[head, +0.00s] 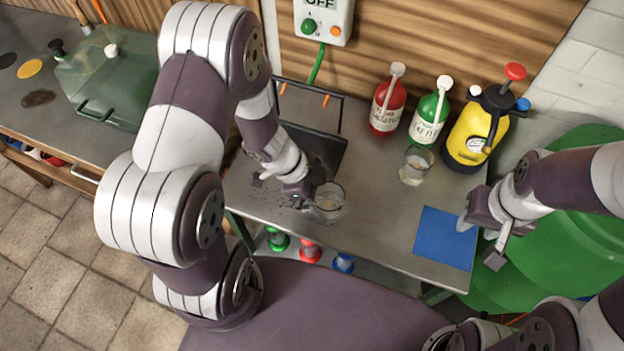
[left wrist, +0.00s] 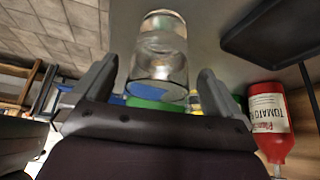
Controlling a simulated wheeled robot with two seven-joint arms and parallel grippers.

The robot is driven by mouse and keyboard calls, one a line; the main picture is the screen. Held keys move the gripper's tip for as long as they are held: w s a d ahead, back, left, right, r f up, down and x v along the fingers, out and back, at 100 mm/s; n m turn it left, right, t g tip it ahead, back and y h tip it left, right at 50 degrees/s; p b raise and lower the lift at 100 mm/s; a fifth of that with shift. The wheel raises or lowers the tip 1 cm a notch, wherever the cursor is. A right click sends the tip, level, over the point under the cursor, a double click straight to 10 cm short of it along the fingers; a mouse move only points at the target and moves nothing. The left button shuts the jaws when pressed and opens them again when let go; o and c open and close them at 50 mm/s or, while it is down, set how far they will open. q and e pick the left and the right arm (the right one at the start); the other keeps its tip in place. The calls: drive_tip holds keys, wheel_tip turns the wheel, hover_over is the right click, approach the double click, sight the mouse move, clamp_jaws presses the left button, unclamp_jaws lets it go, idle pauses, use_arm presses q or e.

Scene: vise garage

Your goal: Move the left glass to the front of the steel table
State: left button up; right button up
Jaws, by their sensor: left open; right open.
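The left glass (head: 328,203) is clear and stands on the steel table (head: 375,215) near its front edge. My left gripper (head: 304,195) is at its left side, low over the table. In the left wrist view the left glass (left wrist: 160,50) is centred between the spread fingers (left wrist: 155,88), with a gap on each side. The gripper is open and does not grip it. A second glass (head: 415,168) stands further back and right, near the bottles. My right gripper (head: 479,241) is open and empty beside the table's right front corner.
A blue mat (head: 445,237) lies at the table's right front. A red bottle (head: 385,108), a green bottle (head: 429,118) and a yellow sprayer (head: 477,130) stand at the back right. A dark tray (head: 322,150) lies behind my left gripper. The middle of the table is clear.

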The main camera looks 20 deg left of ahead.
use_arm(q)
drive_tip(key=w+a+r+n+t+y+p, duration=0.2)
drive_tip(key=w+a+r+n+t+y, duration=0.3)
drive_tip(key=a+r+n, duration=0.6)
drive_tip(key=s+d+r+n+g+y, duration=0.1)
drive_tip(key=s+d+r+n+g, duration=0.3)
drive_tip(key=s, duration=0.4)
drive_tip(key=shift+r+n+g, duration=0.3)
drive_tip(key=shift+r+n, duration=0.2)
drive_tip(key=shift+r, duration=0.15)
